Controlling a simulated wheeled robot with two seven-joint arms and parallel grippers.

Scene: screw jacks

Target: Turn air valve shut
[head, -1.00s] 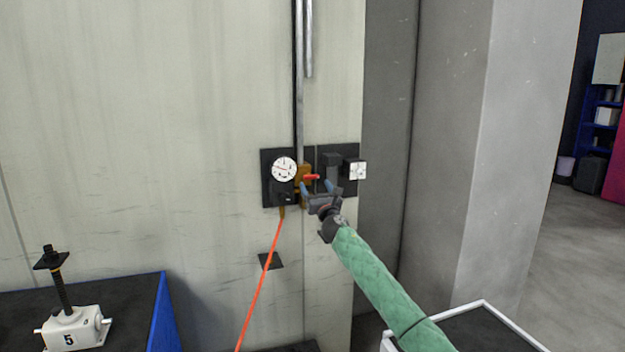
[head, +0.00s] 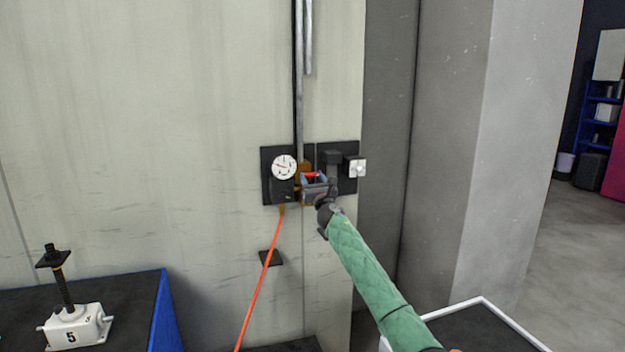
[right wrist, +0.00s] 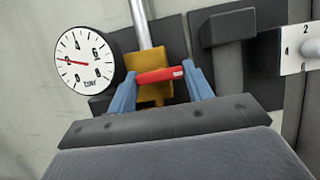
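The air valve has a yellow-brass body (right wrist: 150,92) at the foot of a vertical metal pipe. Its red lever (right wrist: 160,75) lies nearly level, crosswise to the pipe; in the head view the lever (head: 311,174) shows just above my gripper. My right gripper (head: 314,183) is at the valve, its blue fingers apart. In the right wrist view the gripper (right wrist: 160,88) has one finger near each end of the lever; I cannot tell whether they touch it. Part of the valve body is hidden behind the gripper in the head view. My left gripper is out of view.
A round pressure gauge (head: 284,167) sits just left of the valve, with an orange hose (head: 262,270) hanging below. A dark block (head: 332,158) and a white dial plate (head: 357,167) are close on the right. A screw jack (head: 72,325) stands on a bench at lower left.

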